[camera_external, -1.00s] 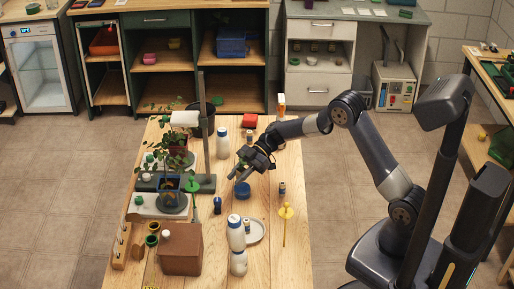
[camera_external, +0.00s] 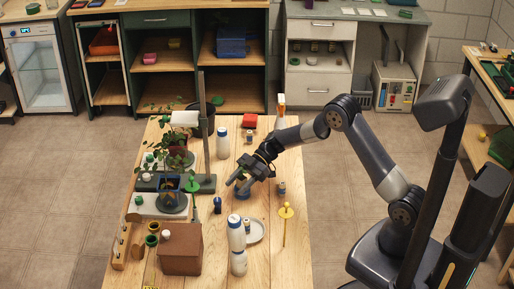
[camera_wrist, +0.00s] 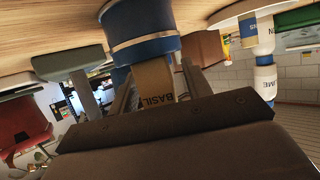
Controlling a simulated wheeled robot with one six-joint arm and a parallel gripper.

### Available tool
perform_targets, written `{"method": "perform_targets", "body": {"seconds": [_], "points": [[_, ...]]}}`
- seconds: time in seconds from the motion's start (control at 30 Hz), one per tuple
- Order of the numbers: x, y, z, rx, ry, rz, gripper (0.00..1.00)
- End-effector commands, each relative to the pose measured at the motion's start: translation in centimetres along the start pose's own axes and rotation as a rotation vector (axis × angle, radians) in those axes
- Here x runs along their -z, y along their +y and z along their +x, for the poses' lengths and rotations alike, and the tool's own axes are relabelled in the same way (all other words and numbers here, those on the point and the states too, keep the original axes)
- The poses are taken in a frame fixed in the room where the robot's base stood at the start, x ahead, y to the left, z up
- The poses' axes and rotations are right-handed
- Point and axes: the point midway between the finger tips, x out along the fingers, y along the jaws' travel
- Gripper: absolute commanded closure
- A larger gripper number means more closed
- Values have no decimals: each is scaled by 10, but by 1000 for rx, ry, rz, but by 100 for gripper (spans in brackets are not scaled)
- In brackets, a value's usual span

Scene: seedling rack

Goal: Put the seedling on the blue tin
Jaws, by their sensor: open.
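A blue tin (camera_external: 241,195) stands mid-table, partly hidden by my gripper (camera_external: 240,184). In the wrist view, which shows the table at the top, a blue cylinder with a pale rim (camera_wrist: 140,20) is just beyond my fingers. A tan part marked BASIL (camera_wrist: 155,85) shows between the open fingers (camera_wrist: 155,90); I cannot tell whether they touch it. I cannot tell which plant is the seedling.
A clamp stand (camera_external: 203,120) rises left of my gripper. White-and-blue bottles (camera_external: 236,235) stand in front beside a white plate (camera_external: 257,230). A brown box (camera_external: 181,252) is at the front left, a yellow-topped stick (camera_external: 286,212) at the right. The table's right front is fairly clear.

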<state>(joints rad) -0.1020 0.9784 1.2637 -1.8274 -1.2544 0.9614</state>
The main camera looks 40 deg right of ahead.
Motion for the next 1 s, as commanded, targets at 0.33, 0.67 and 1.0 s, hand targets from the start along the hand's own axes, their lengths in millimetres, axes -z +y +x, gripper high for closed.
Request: {"method": "perform_targets", "body": {"seconds": [0.33,0.67,1.0], "points": [[3,1,-20,-4,0,0,53],[2,1,-90,-4,0,0,53],[3,0,-121,0,0,0,53]]}}
